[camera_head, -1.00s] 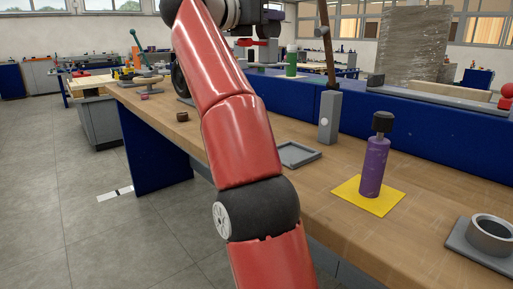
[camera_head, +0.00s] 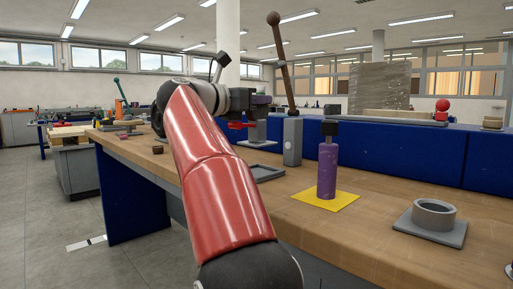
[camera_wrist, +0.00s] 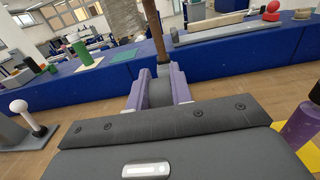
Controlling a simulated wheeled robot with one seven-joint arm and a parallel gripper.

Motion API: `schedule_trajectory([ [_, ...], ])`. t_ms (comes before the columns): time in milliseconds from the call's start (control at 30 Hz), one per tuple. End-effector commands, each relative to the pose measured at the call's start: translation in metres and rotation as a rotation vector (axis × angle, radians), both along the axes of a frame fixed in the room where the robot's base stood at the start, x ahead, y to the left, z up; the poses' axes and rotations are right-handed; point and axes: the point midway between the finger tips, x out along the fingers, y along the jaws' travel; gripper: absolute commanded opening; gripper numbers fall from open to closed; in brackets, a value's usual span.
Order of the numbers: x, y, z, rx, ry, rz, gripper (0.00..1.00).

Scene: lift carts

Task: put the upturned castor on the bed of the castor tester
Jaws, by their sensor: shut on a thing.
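My gripper (camera_head: 237,125) is at the end of my raised arm in the head view, above the bench and left of a grey post with a brown lever. The lever (camera_wrist: 155,30) also rises beyond my fingers in the wrist view. A grey square frame (camera_head: 268,173) lies on the bench before the post.
A purple bottle (camera_head: 327,170) stands on a yellow mat (camera_head: 342,198) to the right. A grey ring on a plate (camera_head: 430,232) sits farther right. A blue divider (camera_head: 400,153) runs behind the wooden bench (camera_head: 385,215). A small dark cylinder (camera_head: 157,149) stands at the left.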

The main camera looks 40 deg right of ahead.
Motion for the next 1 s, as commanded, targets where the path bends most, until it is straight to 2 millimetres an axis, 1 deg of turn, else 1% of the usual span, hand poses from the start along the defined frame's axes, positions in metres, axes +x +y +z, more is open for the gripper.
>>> schedule_trajectory([
  [33,-0.001,0.000,-0.013,-0.002,0.001,0.000,0.00],
  [100,-0.001,0.000,-0.023,-0.001,0.000,0.000,0.00],
  [267,-0.001,0.000,-0.033,-0.001,-0.002,0.000,0.00],
  [500,-0.001,0.000,-0.065,-0.002,0.000,0.000,0.00],
  [600,-0.001,0.000,-0.069,-0.002,-0.003,0.000,0.00],
  [833,-0.001,0.000,-0.069,-0.002,-0.003,0.000,0.00],
  [967,0.000,0.000,-0.074,-0.001,-0.003,0.001,0.00],
  [1000,0.000,0.000,-0.073,0.000,-0.001,0.001,0.27],
])
